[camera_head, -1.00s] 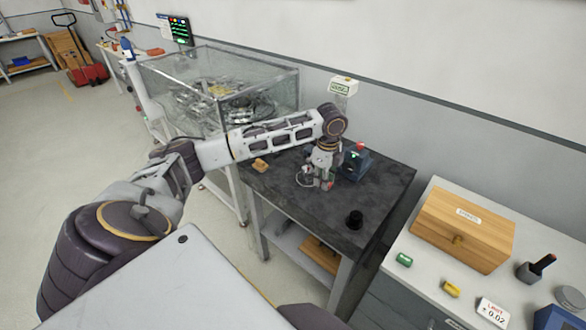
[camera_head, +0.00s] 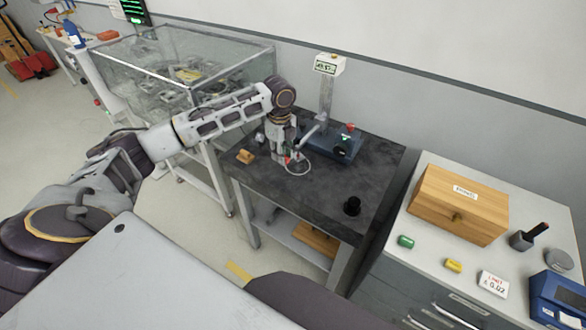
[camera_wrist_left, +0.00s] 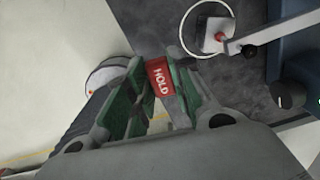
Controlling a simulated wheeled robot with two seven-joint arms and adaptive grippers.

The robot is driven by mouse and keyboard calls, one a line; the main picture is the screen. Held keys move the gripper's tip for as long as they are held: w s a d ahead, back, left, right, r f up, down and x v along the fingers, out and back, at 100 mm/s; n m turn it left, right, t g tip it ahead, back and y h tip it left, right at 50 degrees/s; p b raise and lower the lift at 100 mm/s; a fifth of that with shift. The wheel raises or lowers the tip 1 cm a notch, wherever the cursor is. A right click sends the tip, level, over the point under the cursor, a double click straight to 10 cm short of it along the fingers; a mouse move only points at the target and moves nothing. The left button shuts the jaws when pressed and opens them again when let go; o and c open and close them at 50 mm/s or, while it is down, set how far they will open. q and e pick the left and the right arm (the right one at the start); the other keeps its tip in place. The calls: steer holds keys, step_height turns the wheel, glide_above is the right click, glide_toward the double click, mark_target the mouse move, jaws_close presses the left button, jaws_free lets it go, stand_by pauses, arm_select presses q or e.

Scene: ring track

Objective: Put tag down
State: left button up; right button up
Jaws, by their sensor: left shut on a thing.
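The red tag lettered HOLD (camera_wrist_left: 160,78) is between the green-padded fingers of my left gripper (camera_wrist_left: 155,92) in the left wrist view. The gripper is shut on it. In the head view, my left gripper (camera_head: 285,158) points down over the left part of the dark table (camera_head: 325,195), in front of the blue measuring stand (camera_head: 340,148). A red bit of the tag shows at its tip. I cannot tell whether the tag touches the tabletop. My right gripper is not in view.
A white loop (camera_head: 298,168) lies right of the gripper. A small tan block (camera_head: 245,157) sits left, and a black cylinder (camera_head: 352,206) near the right corner. A glass-walled tank (camera_head: 190,75) stands behind left. The right bench holds a wooden box (camera_head: 458,205).

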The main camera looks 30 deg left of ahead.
arm_select(q)
steer(key=shift+a+m, duration=0.4)
steer(key=shift+a, duration=0.05)
steer(key=shift+s+m, duration=0.1)
steer(key=shift+m, duration=1.1)
glide_above(281, 179)
steer(key=shift+f, duration=2.5)
steer(key=shift+f+p, duration=0.35)
steer(key=shift+f, duration=2.15)
steer(key=shift+f, duration=0.1)
